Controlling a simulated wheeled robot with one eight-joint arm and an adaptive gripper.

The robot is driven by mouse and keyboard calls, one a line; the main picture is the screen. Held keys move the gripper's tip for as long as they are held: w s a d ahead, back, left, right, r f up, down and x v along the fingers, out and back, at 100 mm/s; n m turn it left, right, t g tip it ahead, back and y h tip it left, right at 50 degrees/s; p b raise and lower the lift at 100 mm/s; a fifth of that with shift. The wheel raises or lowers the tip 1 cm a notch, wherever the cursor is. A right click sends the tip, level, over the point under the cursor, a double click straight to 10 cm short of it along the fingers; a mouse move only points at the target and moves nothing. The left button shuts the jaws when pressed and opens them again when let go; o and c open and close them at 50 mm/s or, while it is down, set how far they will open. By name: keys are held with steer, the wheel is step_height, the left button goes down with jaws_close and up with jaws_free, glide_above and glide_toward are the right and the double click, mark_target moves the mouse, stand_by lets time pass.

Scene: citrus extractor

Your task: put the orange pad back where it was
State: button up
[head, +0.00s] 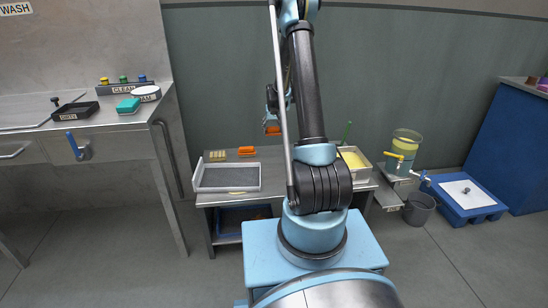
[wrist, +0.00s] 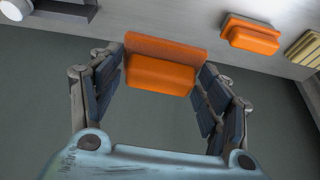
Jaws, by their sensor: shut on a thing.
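An orange pad (wrist: 160,72) is between the two fingers of my gripper (wrist: 158,62) in the wrist view, and the gripper is shut on it. In the head view my gripper (head: 271,118) is raised above the back of the low bench, left of my arm, with the held orange pad (head: 272,130) at its lower end. A second orange pad (head: 247,151) lies at the back of the bench, and it also shows in the wrist view (wrist: 250,35). The held pad is apart from it and above the bench.
A yellow ribbed pad (head: 217,155) lies left of the second orange pad. A white-rimmed tray (head: 199,175) is in front of them on the bench (head: 272,169). A pale bin (head: 352,160) stands right of my arm, which hides the bench's middle. A wall rises behind.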

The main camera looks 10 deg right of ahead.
mark_target(273, 132)
steer(key=f, duration=0.3)
steer(key=shift+w+f, duration=0.15)
steer(key=shift+w, duration=0.05)
steer(key=shift+f, duration=4.95)
steer(key=shift+f, duration=0.1)
steer(key=o, duration=1.3)
steer(key=shift+o, duration=0.2)
